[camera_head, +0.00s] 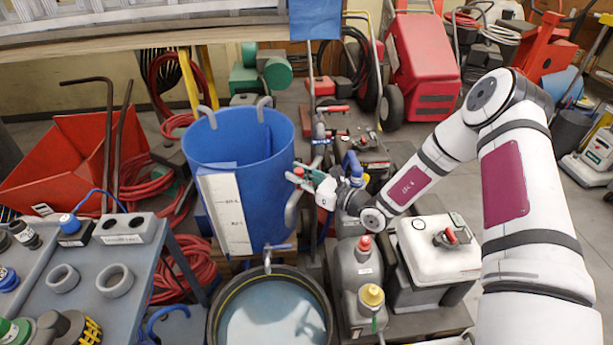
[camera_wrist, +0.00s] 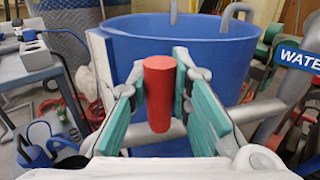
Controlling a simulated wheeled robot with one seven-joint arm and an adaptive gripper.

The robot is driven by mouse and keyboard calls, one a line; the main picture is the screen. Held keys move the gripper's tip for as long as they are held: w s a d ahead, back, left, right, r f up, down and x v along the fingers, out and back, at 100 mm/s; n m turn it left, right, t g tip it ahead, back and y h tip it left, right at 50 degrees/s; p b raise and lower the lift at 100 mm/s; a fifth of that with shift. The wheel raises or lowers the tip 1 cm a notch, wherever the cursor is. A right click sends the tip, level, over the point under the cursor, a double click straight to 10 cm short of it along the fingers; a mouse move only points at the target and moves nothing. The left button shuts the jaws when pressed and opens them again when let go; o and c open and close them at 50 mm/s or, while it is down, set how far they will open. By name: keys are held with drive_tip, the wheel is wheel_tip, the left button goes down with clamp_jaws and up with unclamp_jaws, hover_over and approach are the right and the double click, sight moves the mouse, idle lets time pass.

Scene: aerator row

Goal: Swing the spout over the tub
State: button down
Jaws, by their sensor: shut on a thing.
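A grey spout pipe (camera_wrist: 246,113) runs across in front of the blue tub (camera_wrist: 205,45) in the wrist view. A red upright grip (camera_wrist: 160,85) stands on the pipe. My gripper (camera_wrist: 162,110) has its green-padded fingers on both sides of the grip and is shut on it. In the head view my gripper (camera_head: 301,178) is at the right side of the blue tub (camera_head: 240,150), partly hiding the grip and pipe. A round dark-rimmed tub (camera_head: 222,312) with pale contents stands in front, below a small grey tap (camera_head: 277,248).
A grey bench (camera_head: 110,290) with sockets and fittings is at left. Grey jugs (camera_head: 356,270) and a white-topped box (camera_head: 438,245) crowd the right, under my arm. Red hoses (camera_head: 185,268) lie behind the bench. A WATER sign (camera_wrist: 300,58) shows at the wrist view's right.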

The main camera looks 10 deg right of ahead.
drive_tip(key=shift+a, duration=0.4)
drive_tip(key=c, duration=1.4)
unclamp_jaws()
drive_tip(key=shift+c, duration=0.2)
drive_tip(key=shift+d, duration=0.15)
drive_tip(key=shift+s+d, duration=0.15)
drive_tip(key=shift+d, duration=0.1)
drive_tip(key=v, duration=1.1)
drive_tip(key=shift+s, duration=0.15)
